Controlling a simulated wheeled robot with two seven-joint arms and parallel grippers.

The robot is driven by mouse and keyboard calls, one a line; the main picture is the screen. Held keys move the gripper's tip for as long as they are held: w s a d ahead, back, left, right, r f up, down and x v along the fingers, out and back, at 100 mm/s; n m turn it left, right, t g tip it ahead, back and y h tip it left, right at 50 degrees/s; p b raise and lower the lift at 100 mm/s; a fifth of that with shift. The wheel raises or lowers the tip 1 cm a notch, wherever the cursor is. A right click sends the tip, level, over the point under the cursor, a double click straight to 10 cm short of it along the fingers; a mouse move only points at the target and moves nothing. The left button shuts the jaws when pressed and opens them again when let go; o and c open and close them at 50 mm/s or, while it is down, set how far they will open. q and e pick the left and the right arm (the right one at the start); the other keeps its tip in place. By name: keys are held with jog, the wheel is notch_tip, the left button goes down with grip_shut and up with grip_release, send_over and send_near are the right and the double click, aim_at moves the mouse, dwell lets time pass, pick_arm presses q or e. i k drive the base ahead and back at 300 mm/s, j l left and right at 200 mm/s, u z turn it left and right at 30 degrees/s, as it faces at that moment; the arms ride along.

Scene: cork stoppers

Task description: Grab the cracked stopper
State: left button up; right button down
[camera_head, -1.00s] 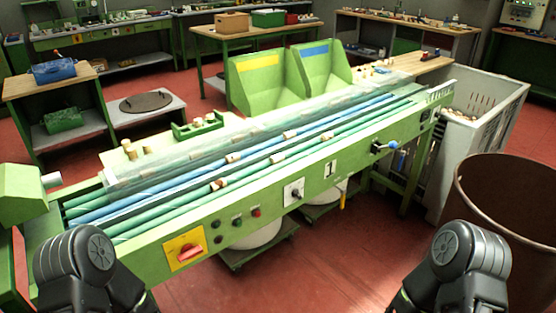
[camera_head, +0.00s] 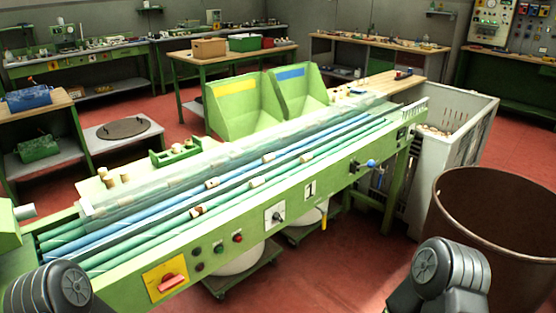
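Several cork stoppers lie on the blue and green rollers of the green sorting machine (camera_head: 225,240). One stopper (camera_head: 198,211) on the near green rollers has a dark reddish-brown patch; whether this is a crack is too small to tell. Paler stoppers lie at the middle (camera_head: 257,183), on the blue roller (camera_head: 211,184), and farther right (camera_head: 268,158) (camera_head: 307,157). Parts of my two arms show at the bottom left and bottom right corners. Both grippers are outside the picture.
A brown round bin (camera_head: 490,235) stands at the right, beside a grey crate (camera_head: 450,150) holding stoppers. Two green hoppers (camera_head: 243,110) (camera_head: 298,95) stand behind the machine. A clear cover (camera_head: 150,185) runs along its far side. Red floor lies open in front.

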aim_at(307, 158)
jog(key=i+l+z, duration=0.3)
jog(key=i+l, duration=0.45)
jog(key=i+l+z, duration=0.3)
jog(key=i+l, duration=0.45)
jog(key=i+j, duration=0.05)
